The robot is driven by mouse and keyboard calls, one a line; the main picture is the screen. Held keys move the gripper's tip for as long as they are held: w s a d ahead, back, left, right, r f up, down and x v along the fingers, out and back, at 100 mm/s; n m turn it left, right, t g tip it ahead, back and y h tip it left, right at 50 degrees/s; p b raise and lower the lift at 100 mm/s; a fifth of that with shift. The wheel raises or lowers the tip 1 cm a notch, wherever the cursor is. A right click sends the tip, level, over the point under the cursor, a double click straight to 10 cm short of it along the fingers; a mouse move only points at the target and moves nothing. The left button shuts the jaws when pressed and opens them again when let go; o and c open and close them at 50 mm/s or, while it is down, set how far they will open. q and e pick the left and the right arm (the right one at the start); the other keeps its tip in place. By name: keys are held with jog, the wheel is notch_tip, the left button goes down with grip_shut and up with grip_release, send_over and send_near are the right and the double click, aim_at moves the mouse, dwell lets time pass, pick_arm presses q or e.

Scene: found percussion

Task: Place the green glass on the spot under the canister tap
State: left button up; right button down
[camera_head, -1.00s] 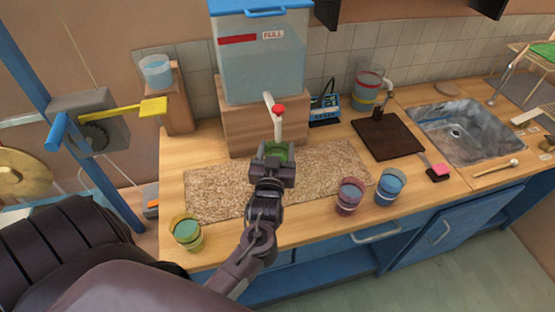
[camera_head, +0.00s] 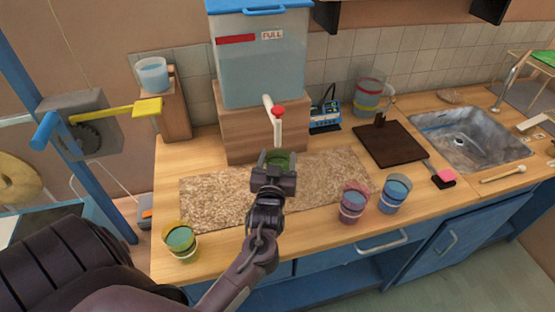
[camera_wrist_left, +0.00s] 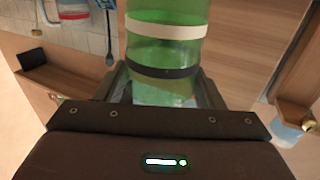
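The green glass (camera_head: 279,157) is in my left gripper (camera_head: 274,172), at the far edge of the speckled mat (camera_head: 220,200), just below and in front of the canister tap (camera_head: 277,125). In the left wrist view the green glass (camera_wrist_left: 165,50) has a white band and a black band and sits between the two fingers. My left gripper (camera_wrist_left: 165,88) is closed around it. The fingers hide the glass's lower part in the head view, so I cannot tell whether it touches the surface. The spot under the tap is hidden. My right gripper is not in view.
The canister (camera_head: 260,65) stands on a wooden block (camera_head: 245,135). A yellow-banded glass (camera_head: 181,240) is at front left; red (camera_head: 352,203) and blue (camera_head: 393,194) glasses are at front right. A dark board (camera_head: 390,143) and the sink (camera_head: 470,135) lie to the right.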

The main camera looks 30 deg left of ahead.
pick_arm(q)
jog(key=o, duration=0.3)
jog(key=shift+o, duration=0.2)
jog(key=shift+r, duration=0.1)
jog(key=b+v, duration=0.2)
jog(key=v, duration=1)
